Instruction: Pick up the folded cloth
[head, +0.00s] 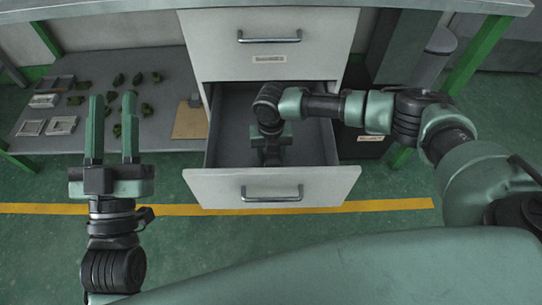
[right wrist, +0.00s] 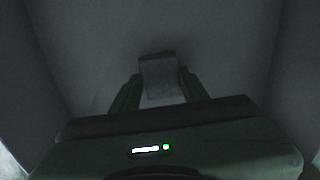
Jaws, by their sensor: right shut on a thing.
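The folded cloth (right wrist: 160,78) shows in the right wrist view as a small grey block, dim in the shadow. My right gripper (right wrist: 158,90) is shut on it, with one finger on each side. In the head view my right arm reaches down into the open drawer (head: 325,140), and my right gripper (head: 270,150) is inside it. The cloth is hidden there by my wrist. My left gripper (head: 112,125) is open and empty, fingers pointing away, to the left of the drawer.
The drawer front with its handle (head: 272,193) stands out from the cabinet (head: 268,45). A low grey shelf (head: 165,120) at left holds several green pieces, pale frames (head: 60,125) and a brown board (head: 190,122). A dark box (head: 362,142) stands right of the drawer.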

